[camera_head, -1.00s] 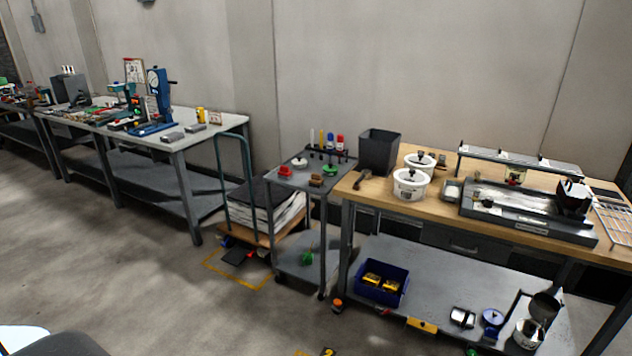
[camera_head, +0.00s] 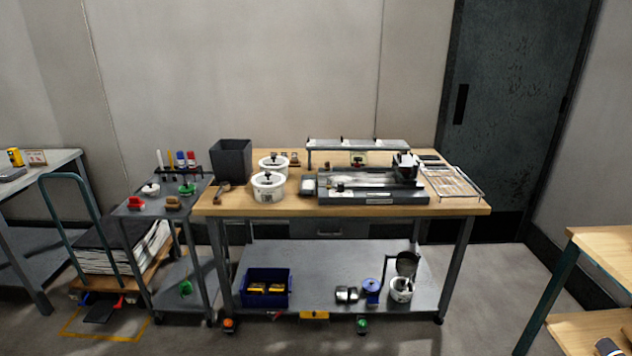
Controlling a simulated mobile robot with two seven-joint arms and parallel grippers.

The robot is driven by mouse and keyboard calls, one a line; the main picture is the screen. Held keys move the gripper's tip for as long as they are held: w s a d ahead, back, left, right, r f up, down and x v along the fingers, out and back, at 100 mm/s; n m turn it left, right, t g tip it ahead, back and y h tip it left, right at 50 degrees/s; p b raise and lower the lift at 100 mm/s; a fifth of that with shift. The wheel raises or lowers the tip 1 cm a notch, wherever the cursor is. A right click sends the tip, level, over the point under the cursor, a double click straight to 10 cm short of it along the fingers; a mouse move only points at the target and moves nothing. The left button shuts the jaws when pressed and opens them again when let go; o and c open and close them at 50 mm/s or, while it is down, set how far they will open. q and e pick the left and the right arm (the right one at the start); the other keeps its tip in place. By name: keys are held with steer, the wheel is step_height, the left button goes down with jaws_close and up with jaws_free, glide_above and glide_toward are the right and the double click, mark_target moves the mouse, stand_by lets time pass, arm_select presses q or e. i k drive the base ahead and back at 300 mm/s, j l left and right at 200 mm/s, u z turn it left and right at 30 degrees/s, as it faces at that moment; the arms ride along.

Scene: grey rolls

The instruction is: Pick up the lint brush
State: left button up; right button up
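I cannot tell for sure which thing is the lint brush. A small dark brown object with a handle-like shape (camera_head: 222,188) lies at the left end of the wooden-topped workbench, in front of a dark bin. A tan, brush-like block (camera_head: 173,203) sits at the front of the small grey cart's top. Both are too small to make out well. Neither of my grippers shows in the head view.
The workbench (camera_head: 460,208) holds a dark bin (camera_head: 231,160), white pots (camera_head: 268,188) and a grey tray-like fixture (camera_head: 372,196). The grey cart (camera_head: 135,210) and a trolley (camera_head: 72,272) stand left. Another wooden table (camera_head: 605,243) is at right. Floor shows between the benches.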

mark_target(172, 204)
steer(key=i+j+u, duration=0.25)
steer(key=i, duration=0.7)
steer(key=i+j+u, duration=0.2)
steer(key=i, duration=0.7)
steer(key=l, duration=0.1)
